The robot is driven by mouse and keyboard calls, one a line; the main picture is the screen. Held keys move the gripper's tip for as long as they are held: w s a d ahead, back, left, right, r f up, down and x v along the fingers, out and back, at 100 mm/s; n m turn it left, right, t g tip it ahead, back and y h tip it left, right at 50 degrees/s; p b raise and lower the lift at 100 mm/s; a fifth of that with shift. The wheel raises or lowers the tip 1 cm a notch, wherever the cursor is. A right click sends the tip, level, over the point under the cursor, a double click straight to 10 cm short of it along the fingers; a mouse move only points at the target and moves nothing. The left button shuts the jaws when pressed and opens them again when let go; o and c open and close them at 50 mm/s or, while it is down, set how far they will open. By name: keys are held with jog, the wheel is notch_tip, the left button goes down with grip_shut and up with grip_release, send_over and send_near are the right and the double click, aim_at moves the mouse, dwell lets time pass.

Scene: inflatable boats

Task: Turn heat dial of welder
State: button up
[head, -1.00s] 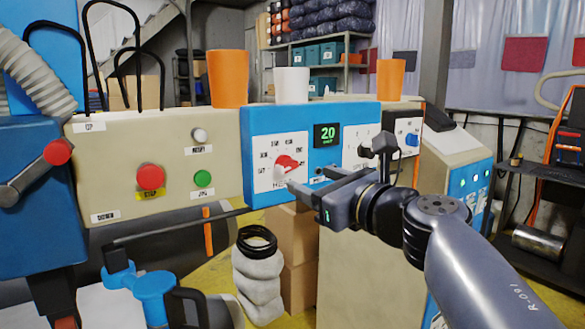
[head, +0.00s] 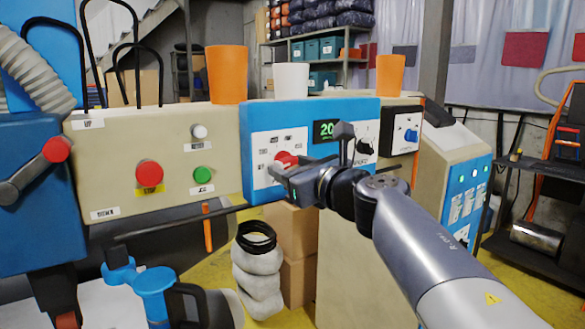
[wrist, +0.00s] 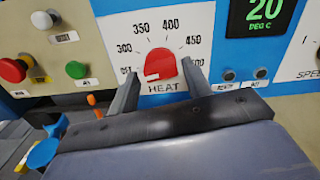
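The red heat dial (wrist: 160,65) sits on a white scale plate above the word HEAT on the blue welder panel (wrist: 110,30). The scale shows marks such as 300, 350, 400 and 450. A white mark on the dial is at its lower left. In the head view the dial (head: 286,159) is partly hidden by my gripper (head: 309,152). In the wrist view my gripper (wrist: 160,73) is open, with one finger on each side of the dial. I cannot tell whether either finger touches it. The green display (wrist: 266,12) reads 20 DEG C.
Left of the welder panel are a red button (head: 149,173), a green button (head: 202,174) and a white button (head: 199,131). A black speed knob (head: 364,146) is on the right. Orange and white cups stand on top. A blue tap-like part (head: 153,287) is at lower left.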

jog(key=c, duration=0.7)
jog(key=m+p, duration=0.4)
jog(key=m, duration=0.1)
jog(key=shift+a+r, duration=0.1)
jog(key=shift+r, duration=0.1)
jog(key=m+p, duration=0.1)
jog(key=m, duration=0.2)
jog(key=m+p, duration=0.2)
jog(key=m, duration=0.1)
jog(key=shift+s+a+r, duration=0.1)
jog(key=shift+r, duration=0.05)
jog(key=m+p, duration=0.2)
jog(key=m, duration=0.1)
jog(key=shift+m+p, duration=0.3)
jog(key=shift+p, duration=0.05)
jog(key=m+p, duration=0.2)
jog(key=m, duration=0.1)
jog(key=shift+r+m, duration=0.2)
jog(key=shift+m, duration=0.1)
jog(key=m+p, duration=0.3)
jog(key=m, duration=0.2)
jog(key=shift+p, duration=0.3)
jog(key=shift+m, duration=0.4)
